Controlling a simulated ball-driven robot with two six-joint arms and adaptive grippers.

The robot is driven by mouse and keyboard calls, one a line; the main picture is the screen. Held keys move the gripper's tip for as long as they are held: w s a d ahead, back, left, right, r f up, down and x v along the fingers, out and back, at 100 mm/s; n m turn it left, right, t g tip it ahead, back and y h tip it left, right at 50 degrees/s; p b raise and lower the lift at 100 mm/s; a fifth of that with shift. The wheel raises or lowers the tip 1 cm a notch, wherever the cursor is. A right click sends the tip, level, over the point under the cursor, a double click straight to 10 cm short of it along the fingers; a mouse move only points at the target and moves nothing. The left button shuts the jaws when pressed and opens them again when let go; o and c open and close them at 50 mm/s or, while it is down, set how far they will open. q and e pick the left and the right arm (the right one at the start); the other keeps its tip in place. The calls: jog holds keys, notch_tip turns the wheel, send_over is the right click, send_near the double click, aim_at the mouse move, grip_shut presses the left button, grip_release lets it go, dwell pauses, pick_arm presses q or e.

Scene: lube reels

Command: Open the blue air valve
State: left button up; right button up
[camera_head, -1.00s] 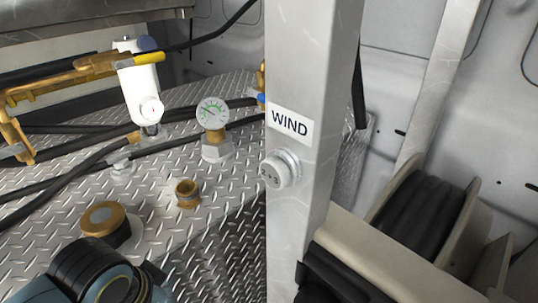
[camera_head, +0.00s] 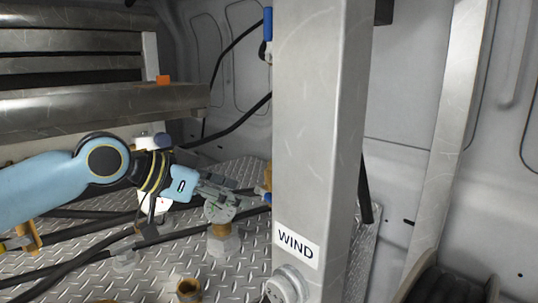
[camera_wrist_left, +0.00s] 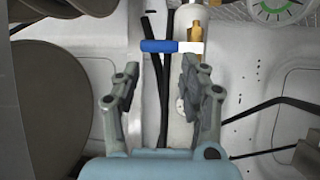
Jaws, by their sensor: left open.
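The air valve's blue handle (camera_wrist_left: 160,46) lies crosswise in the left wrist view, just beyond my fingertips, joined to a pale piece and a brass fitting (camera_wrist_left: 195,33). In the left wrist view the gripper (camera_wrist_left: 161,66) is open and empty, with a gap to the handle. My right gripper is not in view.
A metal pillar (camera_head: 318,130) with a WIND label (camera_head: 297,246) and a round knob (camera_head: 286,284) stands right of the gripper. Another blue lever (camera_head: 267,22) hangs higher up. Black hoses cross the tread plate.

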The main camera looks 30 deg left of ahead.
pick_arm(q)
jog(key=w+a+r+m+t+h, duration=0.1)
jog(key=w+r, duration=0.1)
jog(key=r, duration=0.6)
jog(key=w+a+r+t+h, duration=0.1)
jog(key=w+a+r, duration=0.15)
jog(key=r, duration=0.55)
jog(key=t+h, duration=0.1)
jog(key=t, duration=0.2)
send_near(269, 42)
notch_tip(269, 42, up, 4)
jog(key=p+x, duration=0.7)
jog(key=x, duration=0.3)
jog(key=shift+r, duration=0.1)
grip_shut()
jog(key=shift+w+d+f+h, duration=0.2)
jog(key=shift+h, duration=0.1)
